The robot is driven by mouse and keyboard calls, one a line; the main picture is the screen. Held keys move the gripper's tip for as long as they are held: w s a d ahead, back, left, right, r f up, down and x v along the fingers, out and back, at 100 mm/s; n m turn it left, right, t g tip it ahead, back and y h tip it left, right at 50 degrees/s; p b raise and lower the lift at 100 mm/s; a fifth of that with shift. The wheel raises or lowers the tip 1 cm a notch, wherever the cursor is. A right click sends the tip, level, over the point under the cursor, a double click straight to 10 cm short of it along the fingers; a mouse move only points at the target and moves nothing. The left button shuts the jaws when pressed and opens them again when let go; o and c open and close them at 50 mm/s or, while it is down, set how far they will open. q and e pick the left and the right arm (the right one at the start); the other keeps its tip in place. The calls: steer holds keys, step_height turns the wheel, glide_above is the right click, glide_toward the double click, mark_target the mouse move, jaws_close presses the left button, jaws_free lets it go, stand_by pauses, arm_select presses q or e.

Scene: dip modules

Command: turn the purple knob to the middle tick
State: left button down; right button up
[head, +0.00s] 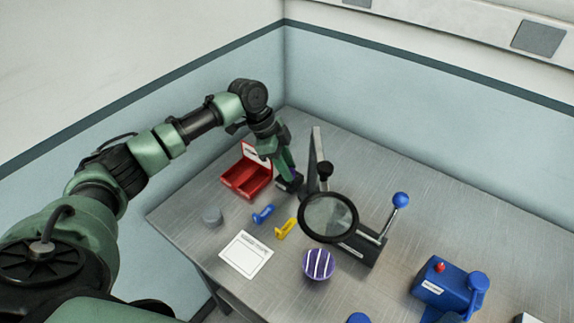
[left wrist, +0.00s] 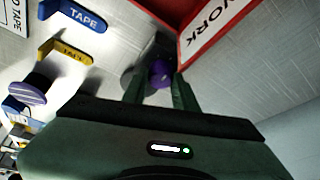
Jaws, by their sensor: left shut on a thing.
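The purple knob (left wrist: 161,74) shows in the left wrist view on a small dark grey unit (left wrist: 152,52). My left gripper (left wrist: 160,90) is shut on the knob, with one green finger at each side of it. In the head view my left gripper (head: 291,174) reaches down to the dark unit (head: 288,185), beside the red bin, and hides the knob there. I cannot make out the ticks or which way the knob points. My right gripper is not in view.
A red bin (head: 257,188) stands left of the unit. A magnifier (head: 328,217) and a blue-knobbed lever (head: 401,199) stand to the right. Blue (head: 264,214) and yellow (head: 286,228) tape pieces, a white card (head: 246,254) and a purple striped object (head: 318,264) lie nearer.

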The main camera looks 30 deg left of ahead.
arm_select(q)
steer(key=shift+w+m+g, duration=0.1)
steer(key=shift+m+g, duration=0.2)
steer(key=shift+m, duration=0.6)
steer(key=m+g, duration=0.1)
steer(key=m, duration=0.1)
steer(key=shift+w+m+b, duration=0.1)
steer(key=shift+m+b, duration=0.2)
steer(key=shift+m, duration=0.1)
steer(key=m+g+b, duration=0.1)
steer(key=m+g, duration=0.1)
steer(key=m, duration=0.2)
steer(key=shift+w+d+f+m+b, duration=0.1)
steer(key=shift+m+b, duration=0.2)
steer(key=shift+b, duration=0.1)
steer(key=m+g+y+b, duration=0.1)
steer(key=m, duration=0.2)
steer(key=shift+w+m, duration=0.1)
steer(key=shift+m, duration=0.2)
steer(key=m+y, duration=0.1)
steer(key=m, duration=0.1)
steer(key=shift+d+m+g, duration=0.1)
steer(key=shift+m+g, duration=0.2)
steer(key=shift+g, duration=0.1)
steer(key=shift+m+y, duration=0.6)
steer(key=shift+m, duration=1)
steer(key=shift+p, duration=0.3)
steer(key=c, duration=1.1)
jaws_free()
